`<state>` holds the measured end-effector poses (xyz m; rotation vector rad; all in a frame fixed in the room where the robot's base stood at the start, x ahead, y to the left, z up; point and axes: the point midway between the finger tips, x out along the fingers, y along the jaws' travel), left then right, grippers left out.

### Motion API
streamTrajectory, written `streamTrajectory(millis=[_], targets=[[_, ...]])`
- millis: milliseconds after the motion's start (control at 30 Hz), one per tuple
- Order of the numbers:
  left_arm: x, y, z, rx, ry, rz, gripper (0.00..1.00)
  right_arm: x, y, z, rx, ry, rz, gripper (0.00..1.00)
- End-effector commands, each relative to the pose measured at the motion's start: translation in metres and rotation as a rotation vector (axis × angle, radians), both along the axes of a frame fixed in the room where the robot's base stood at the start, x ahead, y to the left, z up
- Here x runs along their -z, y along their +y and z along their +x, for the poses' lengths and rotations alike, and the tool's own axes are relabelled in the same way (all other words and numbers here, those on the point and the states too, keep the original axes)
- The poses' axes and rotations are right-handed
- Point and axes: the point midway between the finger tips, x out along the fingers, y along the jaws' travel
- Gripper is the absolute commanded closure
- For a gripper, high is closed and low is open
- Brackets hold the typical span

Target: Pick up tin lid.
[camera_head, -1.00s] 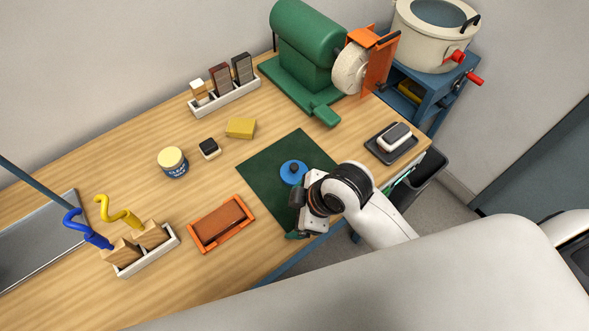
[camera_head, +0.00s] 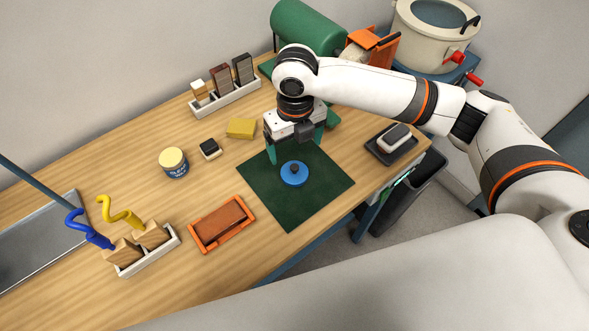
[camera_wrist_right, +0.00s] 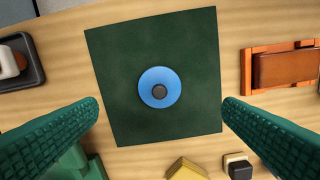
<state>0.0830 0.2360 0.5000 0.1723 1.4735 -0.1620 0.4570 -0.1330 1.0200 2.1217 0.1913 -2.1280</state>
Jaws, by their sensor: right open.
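The tin lid (camera_head: 293,174) is a blue disc with a dark knob at its middle. It lies flat on the dark green mat (camera_head: 290,208), and it also shows in the right wrist view (camera_wrist_right: 148,82). My right gripper (camera_head: 296,146) is open and empty, with its green fingers pointing down over the far part of the mat. It is above the lid and apart from it. In the right wrist view the lid lies between the two fingers, farther off than the tips. My left gripper is not in view.
A round tin (camera_head: 173,163) with a cream top stands to the left. A yellow block (camera_head: 241,128), a small black-and-white block (camera_head: 209,148) and an orange-framed brown pad (camera_head: 222,223) lie around the mat. A green machine (camera_head: 308,27) stands behind my right arm.

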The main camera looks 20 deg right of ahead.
Motion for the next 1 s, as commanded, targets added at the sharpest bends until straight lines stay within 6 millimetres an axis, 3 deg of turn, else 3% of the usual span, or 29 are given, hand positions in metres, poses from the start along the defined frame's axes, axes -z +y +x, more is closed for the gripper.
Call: streamTrajectory(millis=[200, 467, 700, 1000], targets=[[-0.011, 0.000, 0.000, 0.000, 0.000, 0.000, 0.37, 0.037, 0.000, -0.001, 0.003, 0.003, 0.000, 0.10], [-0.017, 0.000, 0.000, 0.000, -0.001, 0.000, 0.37, 0.057, 0.000, -0.001, 0.004, 0.001, 0.002, 0.10], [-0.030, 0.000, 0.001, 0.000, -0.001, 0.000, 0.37, 0.093, -0.001, -0.001, 0.003, 0.000, 0.001, 0.10], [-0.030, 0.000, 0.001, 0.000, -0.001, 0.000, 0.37, 0.104, -0.001, 0.000, 0.002, -0.004, 0.002, 0.10]])
